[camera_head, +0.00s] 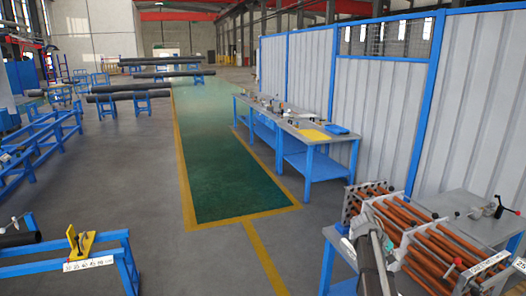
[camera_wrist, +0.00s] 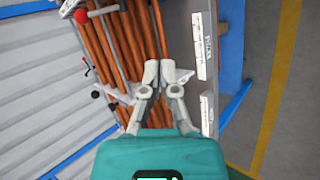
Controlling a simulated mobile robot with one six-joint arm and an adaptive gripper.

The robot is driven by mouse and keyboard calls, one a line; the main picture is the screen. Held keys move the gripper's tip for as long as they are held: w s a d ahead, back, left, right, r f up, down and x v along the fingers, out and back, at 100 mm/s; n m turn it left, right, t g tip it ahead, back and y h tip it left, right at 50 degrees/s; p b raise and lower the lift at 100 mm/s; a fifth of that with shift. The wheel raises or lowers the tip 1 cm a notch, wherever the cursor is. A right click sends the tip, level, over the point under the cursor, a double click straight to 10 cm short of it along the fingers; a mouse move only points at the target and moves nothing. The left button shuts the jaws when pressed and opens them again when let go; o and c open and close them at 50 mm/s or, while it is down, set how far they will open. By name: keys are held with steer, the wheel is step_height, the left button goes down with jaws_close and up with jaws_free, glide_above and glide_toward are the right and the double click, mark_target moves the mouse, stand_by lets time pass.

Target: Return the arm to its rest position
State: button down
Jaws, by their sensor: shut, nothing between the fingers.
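My gripper (camera_wrist: 159,72) is shut and empty in the wrist view, with its two grey fingertips close together. In the head view the tube bundle (camera_head: 440,258) rests between metal plates on the table at the lower right. My arm (camera_head: 372,262) reaches up from the bottom edge at the left side of the bundle and covers part of it. Whether the fingers touch anything is hard to tell.
The blue-legged table (camera_head: 462,207) stands against the white panel wall (camera_head: 470,110). A second workbench (camera_head: 318,135) with a yellow sheet and a blue tray stands further back. A blue rack (camera_head: 108,250) is at the lower left. The green floor lane (camera_head: 225,165) is clear.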

steer(key=s+a+f+y+b, duration=0.1)
steer(key=s+a+f+y, duration=0.1)
steer(key=s+a, duration=0.4)
steer(key=s+a+f+y+b, duration=0.1)
steer(key=s+a+f+y, duration=0.2)
steer(key=a, duration=1)
steer(key=s+a+f+t+y, duration=0.1)
steer(key=s+a+f+y, duration=0.2)
steer(key=s+a, duration=0.6)
steer(key=shift+a+f+y+b, duration=0.15)
steer(key=shift+a+y+b, duration=0.25)
steer(key=shift+a, duration=0.35)
